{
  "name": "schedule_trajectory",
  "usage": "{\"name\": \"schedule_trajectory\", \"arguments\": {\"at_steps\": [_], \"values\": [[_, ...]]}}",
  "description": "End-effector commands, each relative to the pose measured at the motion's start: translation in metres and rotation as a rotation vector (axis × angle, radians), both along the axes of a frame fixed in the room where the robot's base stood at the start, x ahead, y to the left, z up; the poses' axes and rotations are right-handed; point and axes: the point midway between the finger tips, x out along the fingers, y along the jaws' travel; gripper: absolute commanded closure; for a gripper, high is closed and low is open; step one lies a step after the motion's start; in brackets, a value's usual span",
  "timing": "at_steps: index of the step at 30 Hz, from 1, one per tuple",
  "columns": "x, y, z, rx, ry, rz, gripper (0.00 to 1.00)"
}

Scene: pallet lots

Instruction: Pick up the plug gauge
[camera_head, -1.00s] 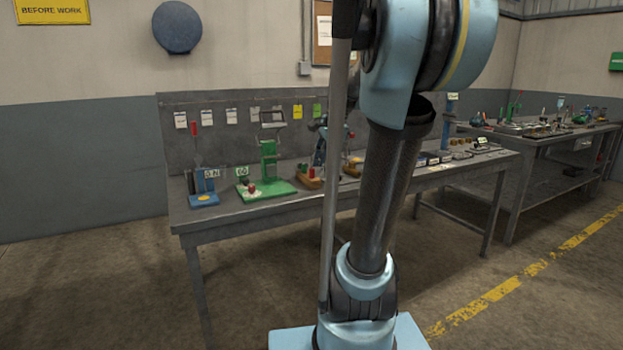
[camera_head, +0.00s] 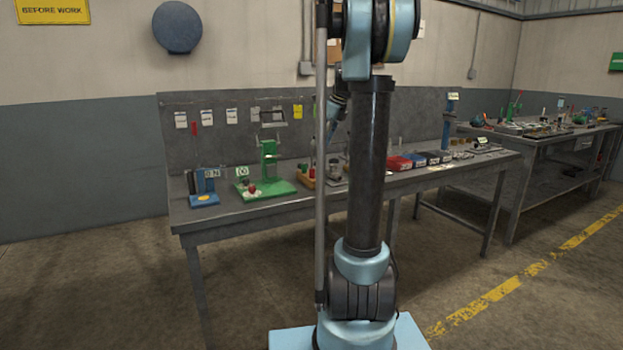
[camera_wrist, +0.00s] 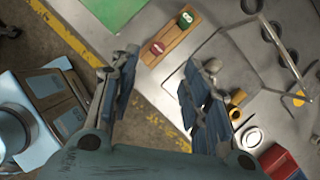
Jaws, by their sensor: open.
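A small wooden block (camera_wrist: 171,39) with a green-topped piece (camera_wrist: 186,19) and a red-topped piece (camera_wrist: 157,48) lies at the top of the wrist view. These look like the plug gauge's marked ends, but I cannot tell for sure. In the head view a wooden holder (camera_head: 307,182) stands on the bench right of the green stand, partly behind my arm. My gripper (camera_wrist: 160,66) is open and empty, its fingers spread on either side of the bench edge, with the block beyond the tips.
A brass cylinder (camera_wrist: 237,97), a white ring (camera_wrist: 252,137) and a red bin (camera_wrist: 280,160) are right of my gripper. A green fixture (camera_head: 268,170) and a blue gauge stand (camera_head: 204,187) stand on the bench's left. A second bench (camera_head: 540,140) is at the right.

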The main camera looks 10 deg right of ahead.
Motion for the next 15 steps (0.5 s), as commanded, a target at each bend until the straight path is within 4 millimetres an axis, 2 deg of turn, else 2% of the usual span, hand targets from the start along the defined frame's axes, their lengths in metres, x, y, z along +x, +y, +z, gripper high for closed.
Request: {"name": "schedule_trajectory", "arguments": {"at_steps": [9, 15], "values": [[0.013, 0.017, -0.053, -0.001, 0.000, 0.002, 0.57], [0.018, 0.023, -0.074, -0.002, 0.000, 0.001, 0.57]]}}
